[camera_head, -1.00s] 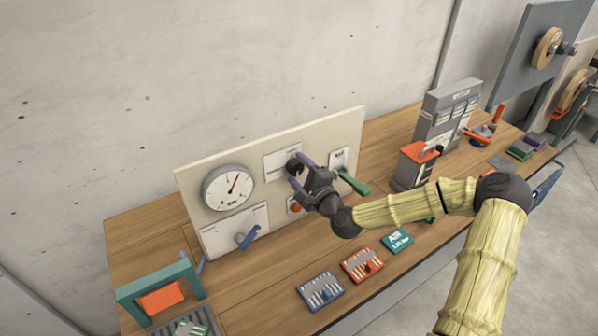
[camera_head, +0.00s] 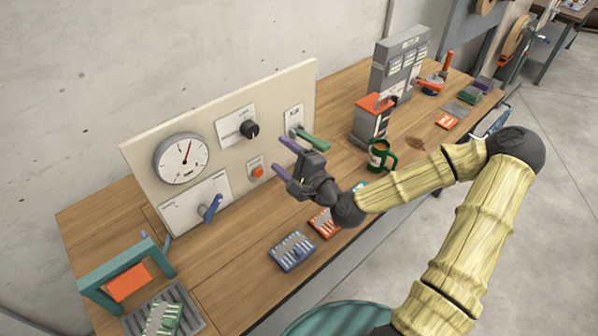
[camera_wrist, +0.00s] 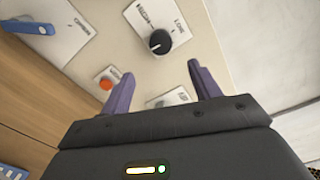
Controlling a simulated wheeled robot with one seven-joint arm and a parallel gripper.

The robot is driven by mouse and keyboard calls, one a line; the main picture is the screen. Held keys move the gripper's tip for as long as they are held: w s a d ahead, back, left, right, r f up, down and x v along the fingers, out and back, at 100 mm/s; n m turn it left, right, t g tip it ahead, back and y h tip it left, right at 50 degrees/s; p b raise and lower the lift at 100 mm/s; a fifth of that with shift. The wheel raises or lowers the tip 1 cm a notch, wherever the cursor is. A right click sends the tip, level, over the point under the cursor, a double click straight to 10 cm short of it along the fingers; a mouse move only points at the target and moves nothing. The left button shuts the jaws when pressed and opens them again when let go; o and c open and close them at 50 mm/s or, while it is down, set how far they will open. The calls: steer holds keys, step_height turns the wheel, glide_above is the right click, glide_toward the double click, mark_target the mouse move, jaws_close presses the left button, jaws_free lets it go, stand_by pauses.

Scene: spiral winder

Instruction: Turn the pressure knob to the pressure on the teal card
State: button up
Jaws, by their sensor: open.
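The black pressure knob (camera_head: 249,129) sits on a white plate on the upright panel (camera_head: 214,107). It also shows in the wrist view (camera_wrist: 159,41), ahead of my fingertips. The round gauge (camera_head: 182,160) is left of it, its red needle pointing up and slightly right. My gripper (camera_head: 283,158) is open and empty, in front of the panel and apart from the knob; its purple fingers also show in the wrist view (camera_wrist: 160,73). The teal card (camera_head: 360,187) lies on the bench, mostly hidden behind my arm, its print unreadable now.
The panel also carries a blue lever (camera_head: 211,207), an orange button (camera_head: 257,171) and a green-handled lever (camera_head: 312,138). A green mug (camera_head: 380,158) stands beyond my arm. A teal frame (camera_head: 125,277) stands at left.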

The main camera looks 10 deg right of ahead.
steer(key=p+v, duration=0.5)
steer(key=p, duration=0.5)
steer(key=shift+s, duration=0.15)
stand_by(0.5)
